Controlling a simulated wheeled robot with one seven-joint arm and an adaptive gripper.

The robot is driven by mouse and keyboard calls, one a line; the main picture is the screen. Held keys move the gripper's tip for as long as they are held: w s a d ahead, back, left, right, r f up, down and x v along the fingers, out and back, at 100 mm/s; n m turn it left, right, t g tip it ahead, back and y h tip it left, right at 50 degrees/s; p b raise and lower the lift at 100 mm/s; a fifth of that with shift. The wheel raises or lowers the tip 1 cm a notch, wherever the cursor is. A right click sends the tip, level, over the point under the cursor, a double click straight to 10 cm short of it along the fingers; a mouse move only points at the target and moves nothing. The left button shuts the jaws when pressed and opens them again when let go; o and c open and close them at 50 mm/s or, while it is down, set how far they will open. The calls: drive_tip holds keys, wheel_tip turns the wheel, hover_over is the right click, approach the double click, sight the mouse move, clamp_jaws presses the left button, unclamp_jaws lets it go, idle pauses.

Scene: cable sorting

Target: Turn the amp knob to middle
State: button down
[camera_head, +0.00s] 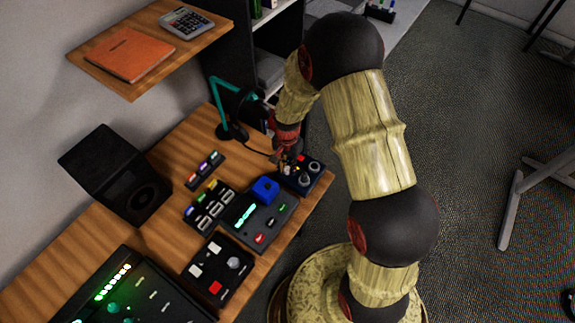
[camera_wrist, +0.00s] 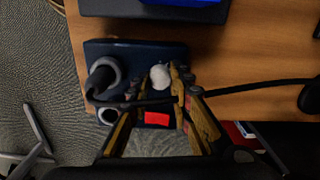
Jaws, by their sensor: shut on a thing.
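The amp is a small dark blue box; it shows in the wrist view (camera_wrist: 125,50) and at the table's right edge in the head view (camera_head: 290,182). A pale round amp knob (camera_wrist: 160,77) sits on its top, beside a red patch (camera_wrist: 157,118). My gripper (camera_wrist: 157,75) is over the amp, its fingertips on either side of the knob and closed on it. The knob's pointer mark cannot be made out. In the head view my gripper (camera_head: 287,160) reaches down at the amp's far left corner.
A black cable (camera_wrist: 240,88) crosses the amp and passes by my fingers; a dark plug (camera_wrist: 103,77) stands in a grey ring on the amp. A blue block (camera_head: 265,189) on a dark device is close by. A teal stand (camera_head: 222,105) with headphones is behind.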

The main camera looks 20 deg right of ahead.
sight(287, 169)
drive_tip(key=shift+w+m, duration=0.1)
drive_tip(key=shift+m, duration=0.5)
drive_tip(key=c, duration=1.6)
unclamp_jaws()
wheel_tip(287, 169, up, 12)
